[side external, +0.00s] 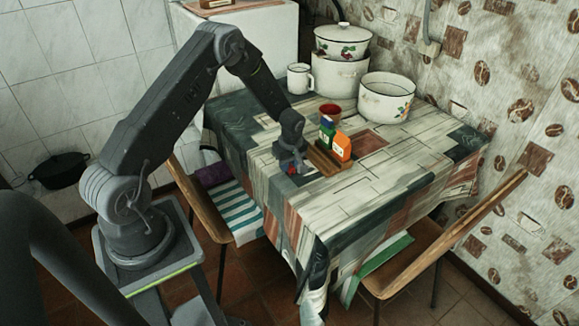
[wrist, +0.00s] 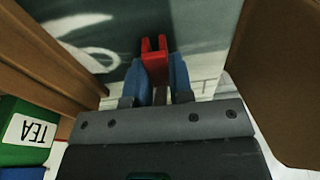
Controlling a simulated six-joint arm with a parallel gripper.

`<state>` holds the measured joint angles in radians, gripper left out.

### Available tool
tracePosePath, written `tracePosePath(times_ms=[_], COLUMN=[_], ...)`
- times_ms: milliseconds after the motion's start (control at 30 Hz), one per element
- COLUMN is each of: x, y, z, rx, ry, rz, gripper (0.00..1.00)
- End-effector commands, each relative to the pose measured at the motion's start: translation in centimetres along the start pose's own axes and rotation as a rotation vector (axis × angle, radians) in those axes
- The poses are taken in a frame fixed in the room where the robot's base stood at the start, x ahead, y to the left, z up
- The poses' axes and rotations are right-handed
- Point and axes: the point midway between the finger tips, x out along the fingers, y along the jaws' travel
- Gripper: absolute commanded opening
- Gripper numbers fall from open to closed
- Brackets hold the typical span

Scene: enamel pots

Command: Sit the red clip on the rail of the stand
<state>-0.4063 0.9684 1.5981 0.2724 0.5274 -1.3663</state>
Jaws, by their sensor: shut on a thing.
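The red clip (wrist: 154,62) is held between the blue fingers of my gripper (wrist: 160,85) in the wrist view, its two prongs pointing away from the gripper. In the side view my gripper (side external: 290,168) is low over the near left part of the table, just left of the wooden stand (side external: 326,163); the clip is too small to make out well there. In the wrist view a brown wooden part (wrist: 45,55), seemingly of the stand, runs along the left, apart from the clip. I cannot tell which edge is the rail.
A green tea box (wrist: 25,130) is close on the left in the wrist view. Enamel pots (side external: 386,98) fill the back. The table's front right (side external: 390,190) is clear.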

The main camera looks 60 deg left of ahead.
Motion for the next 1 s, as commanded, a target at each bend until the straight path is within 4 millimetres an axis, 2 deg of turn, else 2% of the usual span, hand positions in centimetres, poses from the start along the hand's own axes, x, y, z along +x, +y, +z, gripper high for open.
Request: tracePosePath(times_ms=[267,1000], x=[-0.1,-3.6], y=[0.0,0.0], z=[0.0,-0.6], rx=[0.0,-0.001], ry=[0.0,0.0], rz=[0.001,0.0], gripper=[0.02,0.02])
